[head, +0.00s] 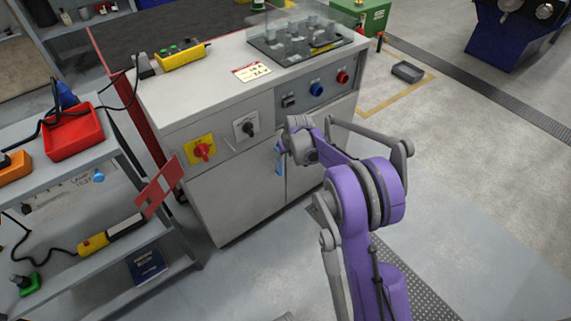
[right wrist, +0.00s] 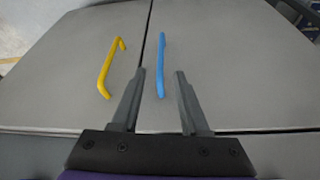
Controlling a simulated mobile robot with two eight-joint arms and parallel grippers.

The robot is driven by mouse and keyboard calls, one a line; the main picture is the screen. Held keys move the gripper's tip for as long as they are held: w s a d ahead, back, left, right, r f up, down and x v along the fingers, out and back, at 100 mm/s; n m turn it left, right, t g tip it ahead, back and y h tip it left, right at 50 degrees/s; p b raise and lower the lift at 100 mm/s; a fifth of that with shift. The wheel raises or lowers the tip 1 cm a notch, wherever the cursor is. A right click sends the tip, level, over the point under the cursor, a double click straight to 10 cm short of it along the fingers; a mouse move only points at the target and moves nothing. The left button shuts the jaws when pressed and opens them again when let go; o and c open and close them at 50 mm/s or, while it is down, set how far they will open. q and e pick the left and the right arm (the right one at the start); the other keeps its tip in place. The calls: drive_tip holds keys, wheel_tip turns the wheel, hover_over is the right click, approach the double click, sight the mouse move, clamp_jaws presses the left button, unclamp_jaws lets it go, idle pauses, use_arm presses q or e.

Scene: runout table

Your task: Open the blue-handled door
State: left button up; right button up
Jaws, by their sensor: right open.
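The grey cabinet has two doors side by side. The blue handle (right wrist: 162,65) is a vertical bar on the right-hand door (right wrist: 215,50) in the right wrist view, close to the seam; in the head view the blue handle (head: 279,160) shows beside my arm. A yellow handle (right wrist: 110,68) is on the other door (right wrist: 65,60). Both doors look shut. My right gripper (right wrist: 159,75) is open, its two fingers to either side of the lower part of the blue handle in the picture; I cannot tell the depth between them. In the head view the right gripper (head: 284,147) is partly hidden by its wrist. My left gripper is not in view.
The cabinet top carries a yellow button box (head: 181,58) and a clear-covered fixture (head: 300,40). A shelf cart (head: 120,240) with a red bin (head: 72,135) stands close on the left. Floor (head: 480,220) to the right is open.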

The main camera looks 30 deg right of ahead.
sight(281, 163)
drive_tip(key=b+x, duration=0.2)
drive_tip(key=x, duration=0.8)
drive_tip(key=shift+w+f, duration=0.15)
drive_tip(key=shift+f, duration=0.1)
clamp_jaws()
idle(1.0)
